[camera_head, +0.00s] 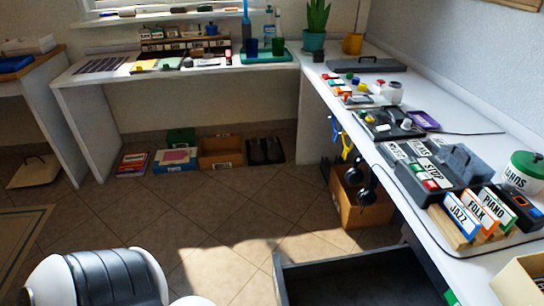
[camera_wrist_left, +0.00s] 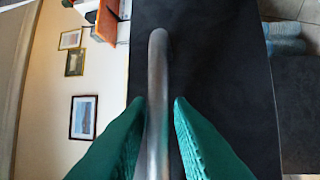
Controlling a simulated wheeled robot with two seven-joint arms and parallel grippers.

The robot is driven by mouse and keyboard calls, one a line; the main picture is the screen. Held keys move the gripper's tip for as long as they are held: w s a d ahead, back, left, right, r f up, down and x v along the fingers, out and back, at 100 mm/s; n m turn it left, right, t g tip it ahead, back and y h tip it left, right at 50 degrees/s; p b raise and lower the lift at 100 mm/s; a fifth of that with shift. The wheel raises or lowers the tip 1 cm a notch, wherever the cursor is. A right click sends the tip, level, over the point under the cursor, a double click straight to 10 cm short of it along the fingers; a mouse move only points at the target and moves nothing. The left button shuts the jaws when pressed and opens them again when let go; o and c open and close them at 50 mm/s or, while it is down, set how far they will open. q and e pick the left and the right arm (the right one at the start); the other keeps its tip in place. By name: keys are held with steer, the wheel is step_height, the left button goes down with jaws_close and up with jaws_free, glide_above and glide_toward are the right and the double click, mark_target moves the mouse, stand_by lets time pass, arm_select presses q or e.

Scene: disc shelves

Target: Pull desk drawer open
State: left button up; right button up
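The desk drawer (camera_head: 345,262) is pulled out at the bottom of the head view, its grey rim and dark, empty-looking inside showing below the right-hand desk. In the left wrist view a round metal bar handle (camera_wrist_left: 158,75) runs along the dark drawer front (camera_wrist_left: 220,75). My left gripper (camera_wrist_left: 160,103) has its green fingers on either side of the handle. They stand apart, with a thin gap showing between the right finger and the bar. The left gripper is hidden in the head view. My right gripper shows in neither view.
The white desk (camera_head: 440,130) carries a cassette-like device (camera_head: 440,170), label cards (camera_head: 480,215) and a white jar with a green lid (camera_head: 522,175). A cardboard box (camera_head: 362,208) stands on the floor beneath, beyond the drawer.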

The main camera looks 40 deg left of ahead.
arm_select(q)
steer(key=v, duration=1.2)
steer(key=shift+b, duration=0.3)
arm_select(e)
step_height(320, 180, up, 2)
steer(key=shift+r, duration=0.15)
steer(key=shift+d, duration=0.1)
